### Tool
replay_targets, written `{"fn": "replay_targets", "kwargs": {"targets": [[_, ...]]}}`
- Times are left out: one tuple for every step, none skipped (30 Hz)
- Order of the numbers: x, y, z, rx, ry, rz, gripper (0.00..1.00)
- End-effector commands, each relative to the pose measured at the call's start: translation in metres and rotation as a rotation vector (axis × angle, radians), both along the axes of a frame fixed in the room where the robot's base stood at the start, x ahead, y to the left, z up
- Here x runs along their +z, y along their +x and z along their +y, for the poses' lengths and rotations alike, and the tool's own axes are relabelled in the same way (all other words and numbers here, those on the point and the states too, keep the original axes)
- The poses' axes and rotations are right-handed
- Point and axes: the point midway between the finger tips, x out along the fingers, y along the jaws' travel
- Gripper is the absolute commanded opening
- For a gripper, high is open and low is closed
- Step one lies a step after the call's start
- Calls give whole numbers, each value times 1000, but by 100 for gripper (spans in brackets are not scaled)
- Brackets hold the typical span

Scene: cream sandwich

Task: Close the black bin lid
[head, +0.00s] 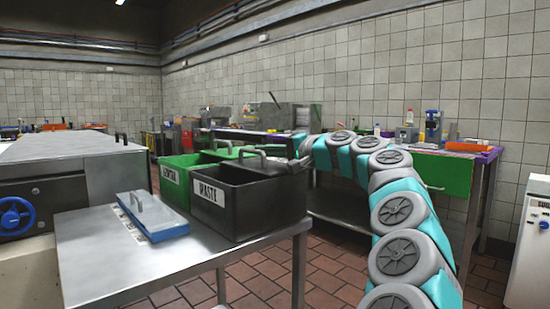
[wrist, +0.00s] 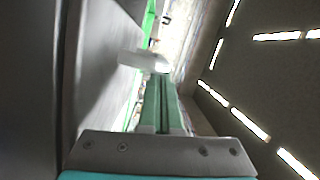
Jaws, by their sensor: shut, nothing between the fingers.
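The black bin (head: 250,215), labelled WASTE, stands on the metal table at the front, its dark inside partly visible from above. A grey bar handle (head: 267,154) shows at its back edge; the lid's exact angle is hard to tell. My gripper (head: 299,161) is at the bin's back right corner, small and partly hidden in the head view. In the wrist view my gripper (wrist: 161,78) has its greenish fingers together and empty. A pale, blurred piece (wrist: 145,61) is close to the fingertips, and a large grey surface (wrist: 105,75) fills the left; I cannot tell whether they touch.
A green bin (head: 173,187) stands directly left of the black bin. A flat blue item with a handle (head: 154,217) lies on the metal table (head: 120,265) in front. A green-fronted workbench (head: 440,174) with bottles stands behind my arm.

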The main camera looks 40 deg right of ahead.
Motion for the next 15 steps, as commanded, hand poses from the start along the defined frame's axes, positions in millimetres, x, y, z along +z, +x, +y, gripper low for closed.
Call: {"fn": "replay_targets", "kwargs": {"targets": [[-3, -2, 10, 6, -2, 0, 0], [-3, -2, 16, 8, 0, 2, 0], [-3, -2, 22, 7, 1, 2, 0], [-2, -3, 26, 5, 1, 0, 0], [-1, -4, 31, 5, 1, -1, 0], [-2, -4, 39, 8, 0, 1, 0], [-2, -4, 44, 8, 0, 1, 0], [-2, -4, 49, 6, 0, 0, 0], [-1, -5, 55, 4, 0, 0, 0], [-1, -5, 60, 6, 0, 1, 0], [-2, -5, 65, 8, 1, 3, 0], [-1, -6, 71, 8, 0, 2, 0], [0, -6, 75, 6, 0, 1, 0], [0, -7, 78, 4, -1, 0, 0], [0, -7, 82, 3, -1, -1, 0]]}}
